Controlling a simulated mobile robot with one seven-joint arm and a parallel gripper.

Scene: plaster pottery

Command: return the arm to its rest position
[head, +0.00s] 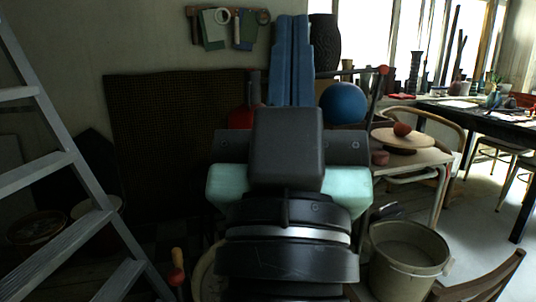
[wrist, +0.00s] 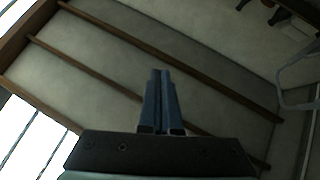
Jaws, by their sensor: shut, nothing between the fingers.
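My gripper (head: 291,20) stands raised in the middle of the head view, its blue fingers pointing up. Behind it are the wall and the window side of the room. In the wrist view my gripper (wrist: 161,73) has its two fingers side by side, shut and empty. That view looks up at a pale ceiling (wrist: 105,60) with dark wooden beams. Nothing touches the fingers. My dark arm links cover the lower middle of the head view and hide what is behind them.
A grey stepladder (head: 72,160) stands at the left. A blue ball (head: 343,102) is just right of my wrist. A small table (head: 440,158) carries a round board with a reddish pot (head: 401,129). A bucket (head: 407,255) is at the lower right. A dark table (head: 480,116) stands by the windows.

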